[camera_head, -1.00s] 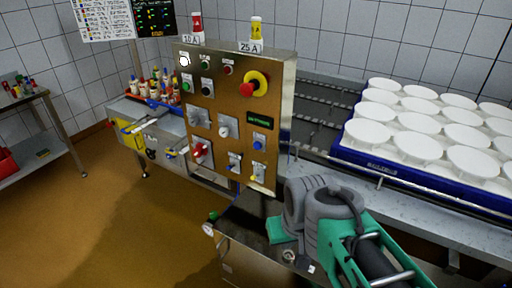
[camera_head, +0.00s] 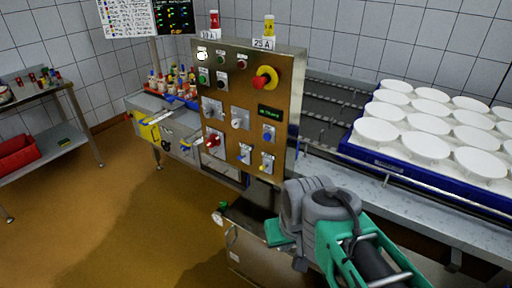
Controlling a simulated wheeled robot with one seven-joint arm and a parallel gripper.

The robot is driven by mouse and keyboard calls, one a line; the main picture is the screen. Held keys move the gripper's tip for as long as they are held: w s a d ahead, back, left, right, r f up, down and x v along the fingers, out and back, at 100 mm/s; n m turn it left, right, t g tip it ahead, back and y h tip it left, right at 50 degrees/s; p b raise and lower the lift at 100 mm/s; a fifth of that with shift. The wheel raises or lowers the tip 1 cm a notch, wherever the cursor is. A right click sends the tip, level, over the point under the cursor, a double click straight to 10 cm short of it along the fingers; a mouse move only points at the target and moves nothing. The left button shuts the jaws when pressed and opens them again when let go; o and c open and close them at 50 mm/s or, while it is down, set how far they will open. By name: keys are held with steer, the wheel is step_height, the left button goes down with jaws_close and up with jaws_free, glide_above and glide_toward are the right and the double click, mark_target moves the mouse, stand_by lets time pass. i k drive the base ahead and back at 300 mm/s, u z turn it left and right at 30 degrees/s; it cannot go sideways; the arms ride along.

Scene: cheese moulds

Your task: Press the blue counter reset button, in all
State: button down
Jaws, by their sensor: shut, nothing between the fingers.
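The control panel (camera_head: 217,129) is an upright brown plate in a steel housing, standing left of my arm. A blue button (camera_head: 267,136) sits on its right side, just below a small dark counter display (camera_head: 270,112) with green characters. It is the button that fits the blue counter reset; its label is too small to read. My grey and green arm is folded at the lower right, in front of the panel's lower right corner and apart from the blue button. My gripper cannot be made out.
The panel also carries a red mushroom button on yellow (camera_head: 265,79), a red rotary switch (camera_head: 212,141) and several knobs. A blue tray (camera_head: 372,160) of white moulds lies on the conveyor at right. A side table (camera_head: 62,145) stands at left. The floor between is open.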

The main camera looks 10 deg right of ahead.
mark_target(267, 137)
steer(key=u, duration=0.5)
steer(key=k, duration=1.15)
steer(key=u, duration=1.1)
steer(key=i, duration=1.35)
steer(key=z, duration=0.75)
steer(key=i, duration=0.7)
steer(key=z, duration=0.6)
